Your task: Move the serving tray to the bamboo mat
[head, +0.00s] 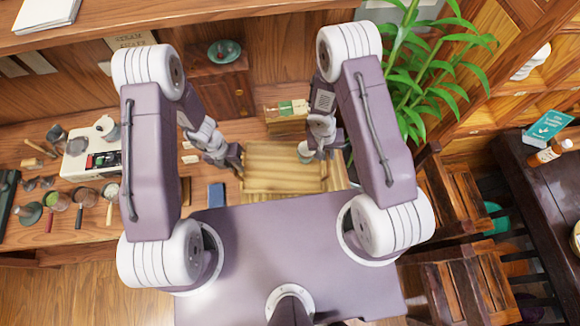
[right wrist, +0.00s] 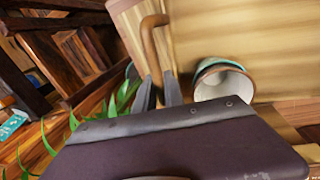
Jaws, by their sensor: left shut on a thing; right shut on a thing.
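The serving tray (head: 285,165) is a pale wooden board with raised edges, in front of me in the head view. In the right wrist view the tray (right wrist: 275,40) shows its brown curved handle (right wrist: 149,35). My right gripper (right wrist: 158,92) is shut on that handle, at the tray's right end. My left gripper (head: 238,166) is at the tray's left end, shut on it; its fingertips are small and partly hidden. A teal-and-white cup (right wrist: 222,80) stands on the tray near the right end. I cannot make out the bamboo mat apart from the tray.
A white appliance (head: 92,160) and several small jars and tools lie on the counter to the left. A blue box (head: 216,195) lies left of the tray. A wooden box (head: 287,112) stands behind it. A leafy plant (head: 410,85) is close to my right arm.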

